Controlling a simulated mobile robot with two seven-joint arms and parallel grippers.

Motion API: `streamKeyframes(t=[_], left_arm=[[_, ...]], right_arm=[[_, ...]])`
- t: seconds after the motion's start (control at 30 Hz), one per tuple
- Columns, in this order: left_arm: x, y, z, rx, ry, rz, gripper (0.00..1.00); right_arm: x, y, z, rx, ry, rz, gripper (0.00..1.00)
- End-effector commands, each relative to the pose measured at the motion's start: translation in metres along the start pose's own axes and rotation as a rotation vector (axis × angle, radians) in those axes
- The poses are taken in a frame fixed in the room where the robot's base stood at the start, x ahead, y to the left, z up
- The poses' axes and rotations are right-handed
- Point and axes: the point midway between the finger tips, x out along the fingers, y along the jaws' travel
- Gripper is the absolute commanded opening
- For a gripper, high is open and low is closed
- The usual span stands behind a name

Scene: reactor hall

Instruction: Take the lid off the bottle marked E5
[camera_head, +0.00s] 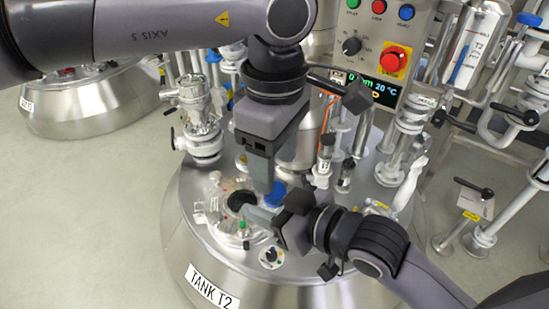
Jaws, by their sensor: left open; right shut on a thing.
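A small blue lid (275,193) shows between my two grippers, above the top of the tank marked T2 (190,225). The bottle under it is mostly hidden by my grippers, and I cannot read an E5 mark. My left gripper (264,186) points down from above, open, with its fingers right at the blue lid. Whether they touch it I cannot tell. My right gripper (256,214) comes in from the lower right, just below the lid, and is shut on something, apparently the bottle.
Left of the grippers is a clear round tank cover (222,222) with a dark round part. Pipes and valves (400,140) crowd the right. A control panel (375,45) with a red stop button stands behind. A second tank (90,105) is at the far left.

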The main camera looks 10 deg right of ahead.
Motion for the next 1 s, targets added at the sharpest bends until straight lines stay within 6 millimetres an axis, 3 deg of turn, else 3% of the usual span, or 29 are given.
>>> streamKeyframes(t=[0.3,0.57,1.0], left_arm=[[-0.021,0.0,0.002,0.368,-0.004,0.0,0.57],[-0.029,0.0,0.0,0.536,-0.002,0.0,0.57],[0.031,0.0,0.0,0.543,-0.002,-0.002,0.57]], right_arm=[[0.0,0.0,0.0,0.0,0.0,0.0,0.0],[0.0,0.0,0.0,0.0,0.001,0.0,0.0],[0.0,0.0,0.0,0.0,0.0,0.0,0.0]])
